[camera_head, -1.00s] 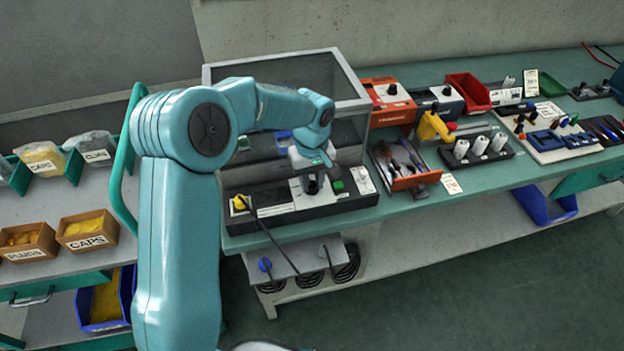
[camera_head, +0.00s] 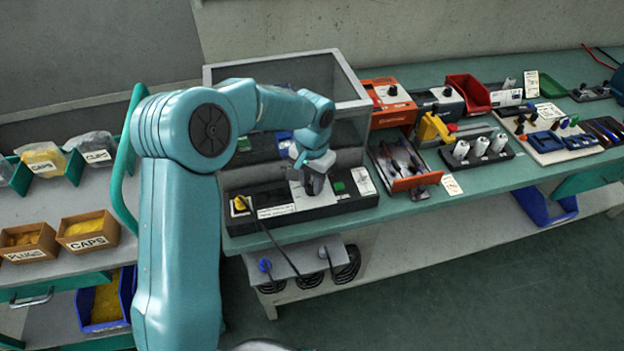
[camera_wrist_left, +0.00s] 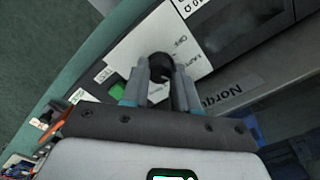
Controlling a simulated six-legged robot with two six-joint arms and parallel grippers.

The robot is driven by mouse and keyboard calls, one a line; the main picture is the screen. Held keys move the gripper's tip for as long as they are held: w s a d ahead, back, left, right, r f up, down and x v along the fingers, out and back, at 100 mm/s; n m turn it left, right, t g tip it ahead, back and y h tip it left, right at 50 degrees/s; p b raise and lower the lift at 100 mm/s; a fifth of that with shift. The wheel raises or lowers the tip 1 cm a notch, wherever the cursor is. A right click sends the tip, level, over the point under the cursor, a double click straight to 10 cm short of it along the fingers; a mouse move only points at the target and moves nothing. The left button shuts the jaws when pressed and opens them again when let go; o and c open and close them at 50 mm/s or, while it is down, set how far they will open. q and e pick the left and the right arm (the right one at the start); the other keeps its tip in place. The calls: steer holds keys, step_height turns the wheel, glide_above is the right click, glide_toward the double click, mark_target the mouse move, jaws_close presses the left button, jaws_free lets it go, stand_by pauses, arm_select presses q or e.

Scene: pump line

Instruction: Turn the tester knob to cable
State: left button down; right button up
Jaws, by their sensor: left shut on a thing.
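The tester (camera_head: 270,212) is a long dark box at the front edge of the bench, with a white label plate. My left gripper (camera_wrist_left: 160,78) is shut on the knob, one finger on each side. My right gripper is not in view.
A clear-walled enclosure (camera_head: 345,80) stands behind the tester. A yellow plug (camera_head: 241,203) with a black cable is at the tester's left end. An orange tray of tools (camera_head: 415,182) and a rack of white cylinders (camera_head: 478,148) stand to the right.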

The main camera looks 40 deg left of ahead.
arm_select(q)
steer(key=m, duration=0.5)
steer(key=shift+m+p, duration=0.3)
steer(key=shift+p, duration=0.05)
steer(key=m, duration=0.5)
steer(key=shift+p, duration=0.4)
steer(key=shift+m, duration=0.3)
steer(key=c, duration=0.9)
jaws_free()
steer(key=shift+o, duration=0.2)
step_height(320, 180, up, 16)
steer(key=shift+r, duration=0.15)
